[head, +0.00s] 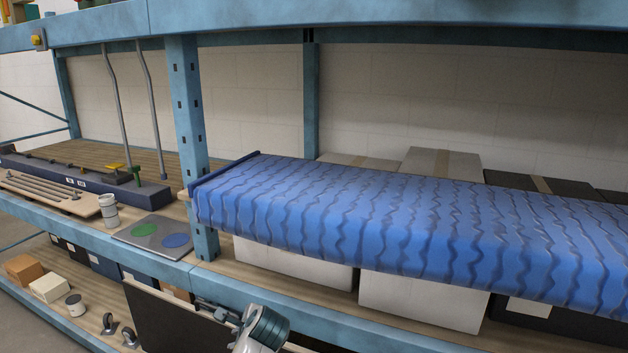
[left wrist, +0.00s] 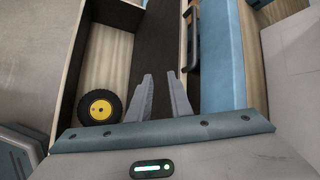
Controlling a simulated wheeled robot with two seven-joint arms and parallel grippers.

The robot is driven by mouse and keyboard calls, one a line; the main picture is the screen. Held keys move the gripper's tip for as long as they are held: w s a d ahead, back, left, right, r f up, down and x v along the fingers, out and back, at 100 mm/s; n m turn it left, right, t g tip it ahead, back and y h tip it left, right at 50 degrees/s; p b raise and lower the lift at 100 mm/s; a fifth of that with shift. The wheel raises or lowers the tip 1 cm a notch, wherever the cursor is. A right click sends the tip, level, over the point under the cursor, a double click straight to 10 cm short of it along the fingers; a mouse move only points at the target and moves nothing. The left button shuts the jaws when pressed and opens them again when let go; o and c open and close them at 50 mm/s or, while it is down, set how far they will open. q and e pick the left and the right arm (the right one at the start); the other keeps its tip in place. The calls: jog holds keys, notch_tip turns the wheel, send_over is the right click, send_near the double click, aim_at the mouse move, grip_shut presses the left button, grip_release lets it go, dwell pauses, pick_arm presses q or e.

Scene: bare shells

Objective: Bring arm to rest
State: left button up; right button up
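My left arm shows at the bottom of the head view, with its left gripper (head: 222,309) small and partly hidden near the front edge of the shelving. In the left wrist view the two grey fingers of the left gripper (left wrist: 159,76) stand apart with nothing between them. A dark panel lies beyond them. My right gripper is not in either view.
A blue shelf rack has an upright (head: 187,100) and front beams. A grey plate (head: 155,233) and a cup (head: 109,212) stand at left. A black wheel with yellow hub (left wrist: 100,107) lies left of the fingers.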

pick_arm(q)
jog(key=s+f+n+g+h, duration=0.1)
jog(key=s+f+n, duration=0.2)
jog(key=s+f, duration=0.35)
jog(key=s+f+n+h, duration=0.1)
jog(key=s+f+n, duration=0.15)
jog(key=s, duration=0.75)
jog(key=s+f+n+g+h, duration=0.1)
jog(key=s+f+n+h, duration=0.15)
jog(key=s+f, duration=0.4)
jog(key=s+a+r+n+h, duration=0.15)
jog(key=s+n, duration=0.25)
jog(key=s, duration=0.7)
jog(key=s+a+r+n, duration=0.15)
jog(key=s+n, duration=0.25)
jog(key=s, duration=0.7)
notch_tip(320, 180, down, 29)
jog(key=s+g+b, duration=0.2)
jog(key=s+a+f+g+b, duration=0.1)
jog(key=s+a+f, duration=0.1)
jog(key=s+f, duration=1.6)
jog(key=shift+a+f, duration=0.2)
jog(key=shift+f, duration=0.45)
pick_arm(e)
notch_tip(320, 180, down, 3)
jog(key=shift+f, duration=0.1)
